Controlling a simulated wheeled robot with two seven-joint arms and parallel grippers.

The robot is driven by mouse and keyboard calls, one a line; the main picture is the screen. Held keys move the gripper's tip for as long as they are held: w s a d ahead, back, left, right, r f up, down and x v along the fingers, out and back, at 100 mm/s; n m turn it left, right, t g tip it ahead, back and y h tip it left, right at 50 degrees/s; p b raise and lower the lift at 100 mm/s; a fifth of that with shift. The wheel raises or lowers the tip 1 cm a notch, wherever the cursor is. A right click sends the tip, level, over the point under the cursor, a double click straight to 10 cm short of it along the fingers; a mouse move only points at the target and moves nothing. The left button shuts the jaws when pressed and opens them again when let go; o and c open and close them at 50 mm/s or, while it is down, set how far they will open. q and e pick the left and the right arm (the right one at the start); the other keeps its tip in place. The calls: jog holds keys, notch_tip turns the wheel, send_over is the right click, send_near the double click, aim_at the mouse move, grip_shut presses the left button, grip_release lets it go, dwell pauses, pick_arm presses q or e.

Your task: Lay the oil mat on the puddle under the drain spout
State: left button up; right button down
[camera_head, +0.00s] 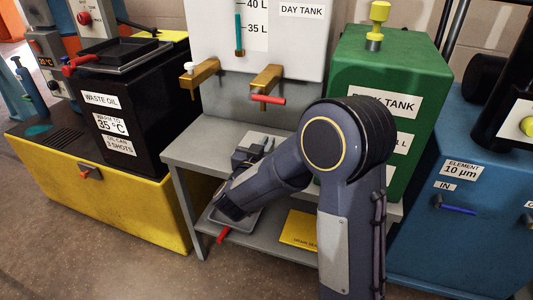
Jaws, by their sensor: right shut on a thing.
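My right arm reaches in from the lower right and bends down and left over the grey bench. My right gripper (250,154) is at the bench top, below the day tank's spouts. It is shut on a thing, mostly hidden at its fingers. A pale flat piece (271,138), perhaps the oil mat, shows just beyond it; I cannot tell for sure. A brass spout (267,80) with a red lever sticks out above and right of the gripper. A second brass spout (201,73) is to its left. No puddle can be made out under the spouts. My left gripper is out of view.
The grey bench (187,158) has a lower shelf with a grey tray (240,224) and a yellow sign (299,229). The black waste oil tank (150,110) on a yellow base stands left. A green tank (400,60) and blue cabinet (460,240) stand right.

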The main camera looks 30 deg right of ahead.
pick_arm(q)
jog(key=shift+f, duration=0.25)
pick_arm(e)
jog(key=shift+f, duration=0.45)
jog(key=shift+f, duration=0.15)
jog(key=c, duration=1.6)
grip_release()
